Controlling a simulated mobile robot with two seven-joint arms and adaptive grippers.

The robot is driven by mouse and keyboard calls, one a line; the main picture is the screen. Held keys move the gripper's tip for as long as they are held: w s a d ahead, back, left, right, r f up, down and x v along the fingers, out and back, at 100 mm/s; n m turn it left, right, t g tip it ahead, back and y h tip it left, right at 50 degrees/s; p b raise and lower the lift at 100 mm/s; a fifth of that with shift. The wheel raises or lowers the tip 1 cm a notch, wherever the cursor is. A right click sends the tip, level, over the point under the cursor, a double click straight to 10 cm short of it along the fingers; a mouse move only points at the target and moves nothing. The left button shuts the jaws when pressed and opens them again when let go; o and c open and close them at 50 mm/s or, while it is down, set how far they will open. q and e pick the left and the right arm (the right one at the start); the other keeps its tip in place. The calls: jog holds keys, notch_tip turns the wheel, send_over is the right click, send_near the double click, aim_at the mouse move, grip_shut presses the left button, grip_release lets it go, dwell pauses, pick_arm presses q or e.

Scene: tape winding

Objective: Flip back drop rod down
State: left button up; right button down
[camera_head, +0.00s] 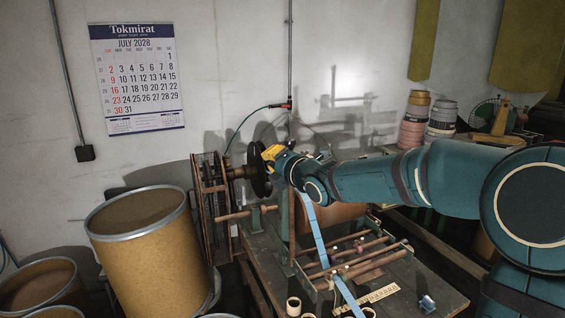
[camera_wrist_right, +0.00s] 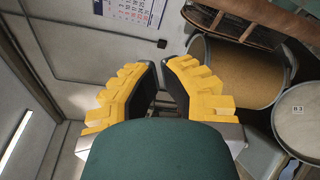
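I cannot tell which rod is the back drop rod; part of the machine's back is hidden by my right arm. My right gripper (camera_head: 270,154) is beside the dark round disc at the machine's upper back. In the right wrist view, my right gripper (camera_wrist_right: 159,78) has its yellow fingers apart with nothing between them. My left gripper is not in view.
A large brown drum (camera_head: 148,250) stands left of the machine, with smaller drums (camera_head: 38,285) at the lower left. A wall calendar (camera_head: 138,78) hangs behind. Stacked tape rolls (camera_head: 413,120) sit at the back right.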

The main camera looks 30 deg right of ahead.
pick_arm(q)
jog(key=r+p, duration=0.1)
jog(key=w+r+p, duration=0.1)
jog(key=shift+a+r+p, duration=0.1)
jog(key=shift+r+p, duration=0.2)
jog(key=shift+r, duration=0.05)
pick_arm(e)
jog(key=w+d, duration=0.1)
jog(key=w+d+r, duration=0.1)
jog(key=w+d, duration=0.1)
jog(key=shift+r, duration=0.2)
jog(key=shift+d, duration=0.1)
